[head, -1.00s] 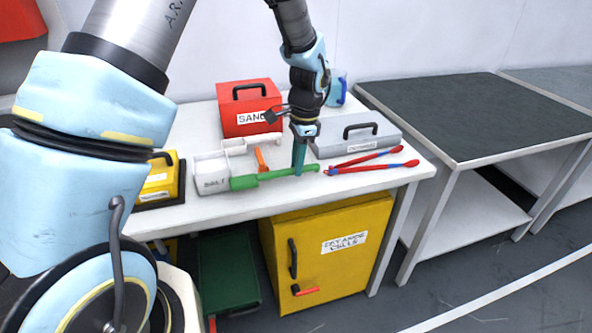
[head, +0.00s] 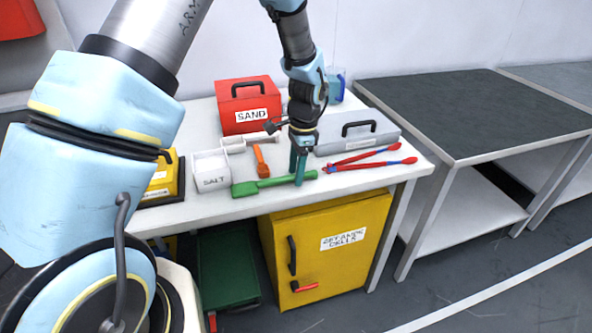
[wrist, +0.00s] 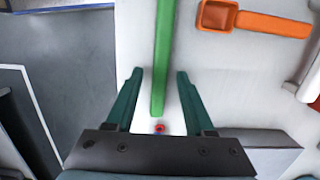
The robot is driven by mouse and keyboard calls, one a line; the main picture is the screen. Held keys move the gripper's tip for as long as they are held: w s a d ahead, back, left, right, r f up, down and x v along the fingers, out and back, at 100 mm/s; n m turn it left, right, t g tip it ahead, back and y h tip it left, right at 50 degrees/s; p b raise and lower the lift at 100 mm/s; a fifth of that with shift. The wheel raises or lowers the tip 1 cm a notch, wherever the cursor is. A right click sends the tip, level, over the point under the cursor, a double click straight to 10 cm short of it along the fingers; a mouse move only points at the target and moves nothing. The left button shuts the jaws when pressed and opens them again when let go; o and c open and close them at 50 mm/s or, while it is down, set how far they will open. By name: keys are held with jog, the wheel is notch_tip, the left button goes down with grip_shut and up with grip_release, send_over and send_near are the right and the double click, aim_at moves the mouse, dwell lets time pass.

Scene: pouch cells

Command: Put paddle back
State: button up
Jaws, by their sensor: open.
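The green paddle (head: 262,186) lies flat near the front edge of the white table, its broad end to the left. Its handle (wrist: 162,60) shows in the wrist view, running between my fingers. My gripper (head: 299,175) points down over the handle's right part. In the wrist view my gripper (wrist: 157,85) is open, with a gap on each side of the handle. Part of the handle in the head view is hidden behind a finger.
Red-and-blue tongs (head: 372,163) lie right of my gripper, with a grey case (head: 370,140) behind. A yellow cabinet (head: 340,265) is below.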

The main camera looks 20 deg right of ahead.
jog(key=shift+r, duration=0.15)
notch_tip(320, 180, up, 12)
jog(key=d+b, duration=0.2)
jog(key=w+a+r+n+h, duration=0.15)
jog(key=a+n, duration=0.65)
jog(key=a, duration=1)
jog(key=s+a+n, duration=0.3)
jog(key=a+n, duration=0.2)
jog(key=a, duration=0.3)
jog(key=s+a+n+t, duration=0.1)
jog(key=s+a+n, duration=0.1)
jog(key=a+n, duration=0.3)
jog(key=a+f, duration=0.1)
jog(key=a, duration=0.2)
jog(key=shift+s, duration=0.4)
jog(key=shift+o, duration=0.3)
